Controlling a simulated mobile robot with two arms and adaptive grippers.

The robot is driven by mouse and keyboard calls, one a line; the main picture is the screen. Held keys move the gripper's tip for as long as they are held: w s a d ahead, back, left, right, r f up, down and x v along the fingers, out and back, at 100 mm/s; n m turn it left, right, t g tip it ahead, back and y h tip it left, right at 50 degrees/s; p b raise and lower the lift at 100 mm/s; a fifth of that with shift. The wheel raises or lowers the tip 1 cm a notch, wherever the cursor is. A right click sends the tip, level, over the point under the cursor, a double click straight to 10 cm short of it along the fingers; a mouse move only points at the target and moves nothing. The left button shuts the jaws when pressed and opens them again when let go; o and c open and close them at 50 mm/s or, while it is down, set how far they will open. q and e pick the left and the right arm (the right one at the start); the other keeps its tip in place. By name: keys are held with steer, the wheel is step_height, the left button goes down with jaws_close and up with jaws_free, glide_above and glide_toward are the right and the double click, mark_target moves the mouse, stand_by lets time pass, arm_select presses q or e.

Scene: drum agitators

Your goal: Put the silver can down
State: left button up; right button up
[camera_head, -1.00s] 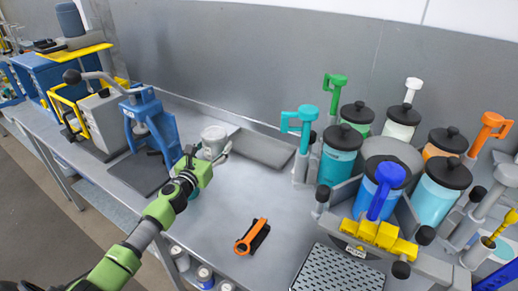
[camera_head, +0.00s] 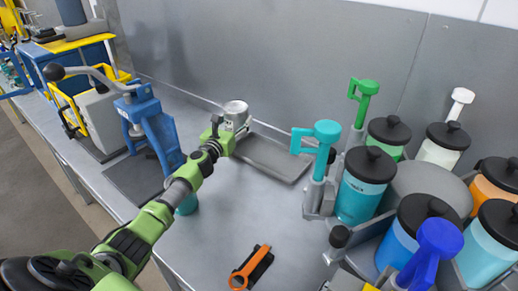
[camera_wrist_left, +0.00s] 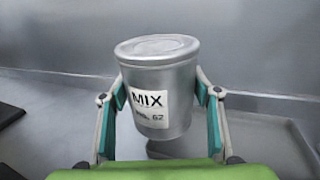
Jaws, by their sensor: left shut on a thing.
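The silver can (camera_head: 236,108) is upright in my left gripper (camera_head: 228,124), toward the back of the bench. In the left wrist view the can (camera_wrist_left: 160,85) carries a white label reading "MIX" and a number. The fingers of my left gripper (camera_wrist_left: 160,112) are shut on its two sides. The can shows close to the left end of the shallow grey tray (camera_head: 275,158); I cannot tell whether its base touches anything. My right gripper is not in view.
A blue press (camera_head: 155,135) stands left of the can. An orange-handled tool (camera_head: 250,270) lies on the bench in front. Lidded jars (camera_head: 365,185) and upright coloured-handled pumps (camera_head: 320,160) crowd the right. A teal cup (camera_head: 187,204) stands partly behind my arm. The bench middle is clear.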

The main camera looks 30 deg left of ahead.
arm_select(q)
steer(key=w+d+f+b, duration=0.2)
steer(key=f, duration=0.1)
steer(key=shift+w+d, duration=0.25)
steer(key=shift+d, duration=0.1)
steer(key=f+b, duration=0.1)
steer(key=w+d+f+b, duration=0.1)
steer(key=b, duration=0.1)
steer(key=d+f+b, duration=0.1)
steer(key=shift+w+d+f+b, duration=0.15)
steer(key=shift+w+d+b, duration=0.05)
steer(key=shift+w+b, duration=0.2)
steer(key=shift+w+d+f, duration=0.15)
steer(key=f+b, duration=0.2)
steer(key=b, duration=0.1)
steer(key=f+b, duration=0.1)
steer(key=shift+w+d+f, duration=0.1)
steer(key=shift+w+d, duration=0.05)
steer(key=shift+d, duration=0.1)
steer(key=shift+f+b, duration=0.35)
steer(key=shift+b, duration=0.35)
steer(key=shift+r, duration=0.15)
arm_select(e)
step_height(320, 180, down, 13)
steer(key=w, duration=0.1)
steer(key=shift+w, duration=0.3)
